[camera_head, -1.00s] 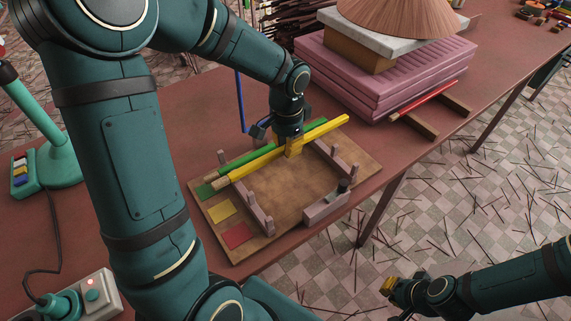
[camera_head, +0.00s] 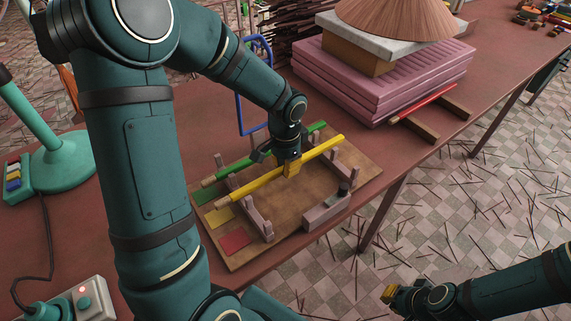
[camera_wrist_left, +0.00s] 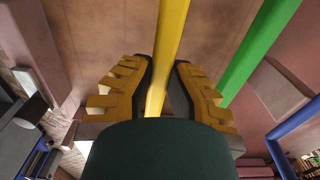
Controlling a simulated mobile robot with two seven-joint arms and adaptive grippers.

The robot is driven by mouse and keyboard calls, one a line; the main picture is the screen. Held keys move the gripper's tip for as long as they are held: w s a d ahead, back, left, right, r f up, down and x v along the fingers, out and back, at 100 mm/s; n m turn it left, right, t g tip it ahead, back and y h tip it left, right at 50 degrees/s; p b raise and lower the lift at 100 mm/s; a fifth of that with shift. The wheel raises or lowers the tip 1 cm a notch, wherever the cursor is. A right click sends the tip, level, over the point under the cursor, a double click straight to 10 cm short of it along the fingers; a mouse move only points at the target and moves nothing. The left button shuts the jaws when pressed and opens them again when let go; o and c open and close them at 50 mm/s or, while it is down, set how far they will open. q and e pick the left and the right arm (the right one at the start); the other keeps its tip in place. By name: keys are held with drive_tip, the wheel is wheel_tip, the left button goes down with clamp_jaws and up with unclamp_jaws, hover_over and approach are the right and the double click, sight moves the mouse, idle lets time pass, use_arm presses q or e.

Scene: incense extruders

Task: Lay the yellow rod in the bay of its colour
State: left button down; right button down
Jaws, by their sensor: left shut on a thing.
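The yellow rod (camera_head: 320,149) is held across the two notched rails of the wooden rack board (camera_head: 300,202). Its near-left end is close to the yellow patch (camera_head: 218,216). I cannot tell whether it touches the rails. My left gripper (camera_head: 291,169) is shut around its middle. In the left wrist view the yellow rod (camera_wrist_left: 170,50) runs between the two fingers (camera_wrist_left: 160,88). The green rod (camera_head: 234,168) lies behind it, roughly parallel, by the green patch (camera_head: 204,193). My right gripper (camera_head: 388,293) is at the lower right, away from the board; its jaw opening is unclear.
A red patch (camera_head: 235,241) marks the board's front. A red rod (camera_head: 424,101) rests on wooden supports (camera_head: 413,122) at the right. Pink slabs (camera_head: 375,80) stand behind it. A green lamp (camera_head: 52,155) is at the left, a blue frame (camera_head: 240,110) behind the board.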

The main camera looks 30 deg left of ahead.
use_arm(q)
drive_tip(key=shift+f, duration=0.3)
drive_tip(key=c, duration=1.1)
unclamp_jaws()
drive_tip(key=shift+r, duration=0.15)
drive_tip(key=shift+r, duration=0.25)
wheel_tip(320, 180, up, 12)
drive_tip(key=p, duration=0.3)
drive_tip(key=shift+r+p, duration=0.2)
drive_tip(key=shift+p, duration=0.1)
